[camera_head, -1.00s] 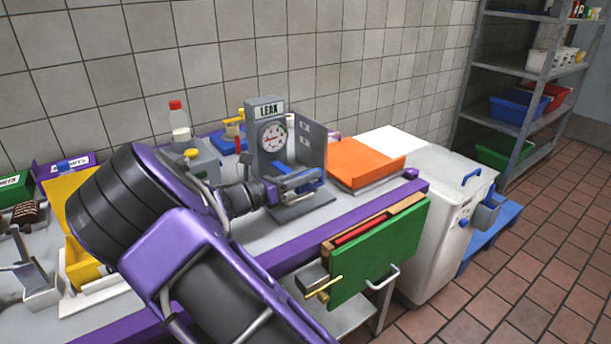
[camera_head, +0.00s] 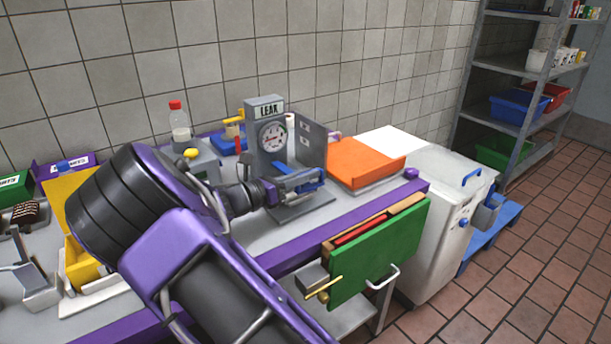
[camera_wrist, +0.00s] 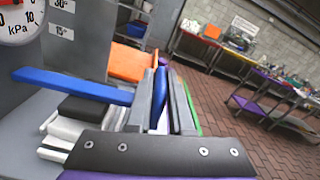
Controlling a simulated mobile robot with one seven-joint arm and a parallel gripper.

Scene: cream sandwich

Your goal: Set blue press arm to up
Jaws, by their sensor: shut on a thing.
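The leak tester (camera_head: 266,112) with its round kPa dial stands on the bench; part of the dial (camera_wrist: 20,20) shows at the upper left of the wrist view. The blue press arm (camera_head: 308,187) lies low and roughly level above the tester's grey base plate (camera_head: 306,212). In the wrist view a blue bar (camera_wrist: 75,86) reaches from the left toward the fingers, and a blue strip (camera_wrist: 160,85) shows between them. My gripper (camera_head: 302,182) is shut on the press arm. The exact contact is partly hidden by the fingers.
An upright grey plate (camera_head: 312,143) with angle marks stands beside the dial. An orange slab (camera_head: 366,162) lies to its right. A bottle (camera_head: 179,122) and a grey box with a yellow knob (camera_head: 191,153) stand left. A green board (camera_head: 380,262) hangs at the bench front.

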